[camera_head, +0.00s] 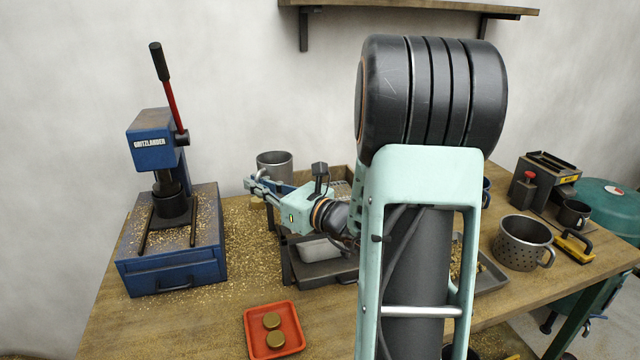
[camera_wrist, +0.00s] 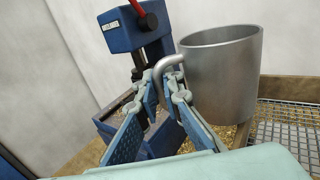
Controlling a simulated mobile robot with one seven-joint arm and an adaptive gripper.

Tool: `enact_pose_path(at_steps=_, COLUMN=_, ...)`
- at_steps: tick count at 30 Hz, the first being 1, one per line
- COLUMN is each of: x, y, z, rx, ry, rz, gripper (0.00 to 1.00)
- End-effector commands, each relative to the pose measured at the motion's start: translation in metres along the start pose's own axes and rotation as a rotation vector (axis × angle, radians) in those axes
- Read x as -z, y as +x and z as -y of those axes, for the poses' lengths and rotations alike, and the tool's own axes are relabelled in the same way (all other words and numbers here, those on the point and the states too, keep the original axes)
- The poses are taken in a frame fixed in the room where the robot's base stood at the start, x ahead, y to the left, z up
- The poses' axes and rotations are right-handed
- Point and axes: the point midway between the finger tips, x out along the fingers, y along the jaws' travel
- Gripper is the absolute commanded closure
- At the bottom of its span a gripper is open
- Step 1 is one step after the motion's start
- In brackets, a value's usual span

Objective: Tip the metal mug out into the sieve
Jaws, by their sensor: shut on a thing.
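The metal mug (camera_head: 275,164) is a plain grey cylinder, held upright at the back of the workbench. It also shows large in the wrist view (camera_wrist: 222,80), with its handle towards the left. My gripper (camera_head: 256,188) is shut on the mug's handle, its fingertips (camera_wrist: 166,84) closed around it. The sieve (camera_wrist: 287,134) is a wire mesh in a wooden frame, at the lower right of the wrist view, beside and below the mug. In the head view its mesh (camera_head: 341,189) is mostly hidden behind my arm. The mug's inside is not visible.
A blue press (camera_head: 172,235) with a red lever stands at the left, with brass shavings around it. A red tray (camera_head: 274,331) holds two brass discs at the front. A perforated mug (camera_head: 522,244) and a dark machine (camera_head: 541,182) stand at the right.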

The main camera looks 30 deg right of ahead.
Motion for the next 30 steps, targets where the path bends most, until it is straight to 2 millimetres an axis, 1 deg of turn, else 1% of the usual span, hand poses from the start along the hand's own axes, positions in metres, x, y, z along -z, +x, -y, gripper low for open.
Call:
enact_pose_path(at_steps=5, x=-0.002, y=0.000, z=0.000, rx=0.000, ry=0.001, rz=0.004, gripper=1.00)
enact_pose_path(at_steps=11, x=-0.008, y=-0.001, z=0.004, rx=0.002, ry=0.044, rz=0.018, gripper=1.00)
enact_pose_path(at_steps=30, x=-0.035, y=-0.010, z=0.030, rx=0.002, ry=0.338, rz=0.118, gripper=1.00)
